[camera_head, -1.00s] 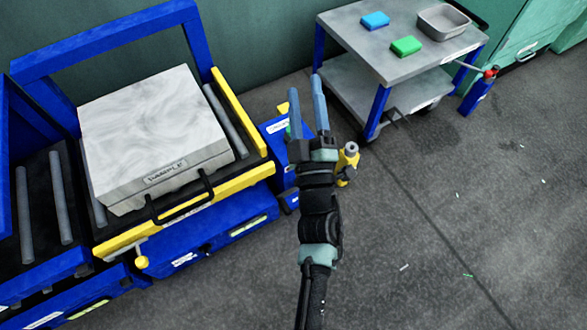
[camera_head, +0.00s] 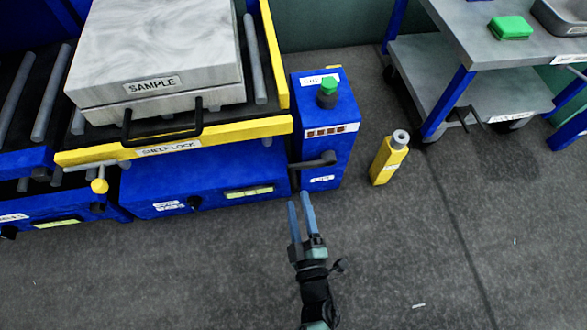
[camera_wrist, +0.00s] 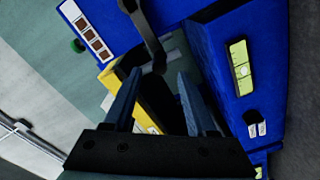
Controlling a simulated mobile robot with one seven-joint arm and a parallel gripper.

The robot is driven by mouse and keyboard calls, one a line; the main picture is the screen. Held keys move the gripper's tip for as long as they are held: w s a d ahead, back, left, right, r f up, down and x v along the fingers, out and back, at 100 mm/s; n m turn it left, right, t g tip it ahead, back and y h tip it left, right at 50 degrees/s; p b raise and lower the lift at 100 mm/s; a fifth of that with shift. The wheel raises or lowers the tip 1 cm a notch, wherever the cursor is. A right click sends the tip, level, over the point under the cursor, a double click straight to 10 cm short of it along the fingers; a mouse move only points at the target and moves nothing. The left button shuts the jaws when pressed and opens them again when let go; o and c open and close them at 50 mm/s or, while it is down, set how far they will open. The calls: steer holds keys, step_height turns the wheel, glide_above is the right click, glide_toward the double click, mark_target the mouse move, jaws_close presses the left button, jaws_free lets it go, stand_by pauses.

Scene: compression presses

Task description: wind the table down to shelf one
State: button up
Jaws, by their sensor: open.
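The roller table (camera_head: 220,133) with a yellow front edge stands at the left, and a grey block labelled SAMPLE (camera_head: 160,55) sits on it. To its right is a blue control box (camera_head: 345,115) with a green button (camera_head: 327,88), a row of small squares (camera_head: 331,131) and a dark crank handle (camera_head: 315,162) on its front. The crank also shows at the top of the wrist view (camera_wrist: 152,38). My gripper (camera_head: 299,203) is open and empty, just below and in front of the crank, apart from it. In the wrist view its fingers (camera_wrist: 160,78) point toward the crank.
A yellow bottle-like object (camera_head: 388,160) stands on the floor right of the control box. A grey cart (camera_head: 465,80) with a green block (camera_head: 510,27) is at the upper right. A yellow-knobbed lever (camera_head: 99,184) is at the table's left front. The floor in front is clear.

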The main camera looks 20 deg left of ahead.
mark_target(291, 170)
steer(key=b+x, duration=0.4)
steer(key=x, duration=0.5)
steer(key=shift+w+a+f, duration=0.1)
steer(key=shift+w, duration=0.1)
steer(key=shift+w+a, duration=0.25)
steer(key=shift+w, duration=0.1)
jaws_close()
steer(key=shift+s+f, duration=0.1)
steer(key=shift+s, duration=0.05)
stand_by(0.6)
